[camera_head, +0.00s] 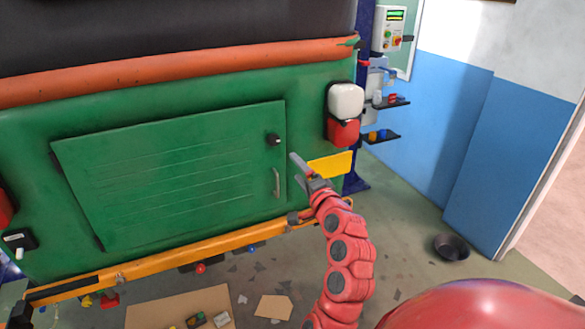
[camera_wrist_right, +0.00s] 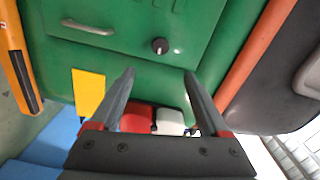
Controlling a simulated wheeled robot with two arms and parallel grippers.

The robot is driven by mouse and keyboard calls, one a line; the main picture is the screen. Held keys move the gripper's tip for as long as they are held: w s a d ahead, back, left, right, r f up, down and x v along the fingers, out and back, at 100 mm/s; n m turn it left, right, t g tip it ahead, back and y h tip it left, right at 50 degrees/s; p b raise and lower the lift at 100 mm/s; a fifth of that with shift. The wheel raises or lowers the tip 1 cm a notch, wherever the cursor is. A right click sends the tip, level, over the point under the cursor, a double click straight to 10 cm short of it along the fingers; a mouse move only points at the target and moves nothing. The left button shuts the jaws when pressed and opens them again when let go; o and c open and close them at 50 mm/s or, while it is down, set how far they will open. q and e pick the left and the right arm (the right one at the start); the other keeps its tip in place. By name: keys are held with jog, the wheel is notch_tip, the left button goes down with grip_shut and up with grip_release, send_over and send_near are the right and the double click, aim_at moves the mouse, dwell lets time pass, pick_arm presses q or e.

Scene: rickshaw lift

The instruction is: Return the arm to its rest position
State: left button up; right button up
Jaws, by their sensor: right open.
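My right arm is red and reaches up in the head view. Its gripper (camera_head: 299,172) is in front of the right part of the green rickshaw's rear (camera_head: 315,100), near the hatch's right edge. In the right wrist view the two grey fingers of the right gripper (camera_wrist_right: 162,95) stand wide apart with nothing between them but the green panel behind. The green hatch (camera_head: 170,165) looks closed, with a black knob (camera_head: 273,140) and a metal handle (camera_head: 276,183). The knob (camera_wrist_right: 160,46) also shows beyond the fingertips in the wrist view. My left gripper is not clearly visible.
A white and red lamp (camera_head: 345,102) and a yellow plate (camera_head: 330,164) are close to the right gripper. An orange bumper (camera_head: 170,250) runs below the hatch. A dark bowl (camera_head: 451,247) is on the floor at right. Cardboard (camera_head: 180,308) lies in front. Floor at right is mostly clear.

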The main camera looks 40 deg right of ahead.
jog(key=shift+s+a, duration=0.1)
jog(key=shift+s, duration=0.45)
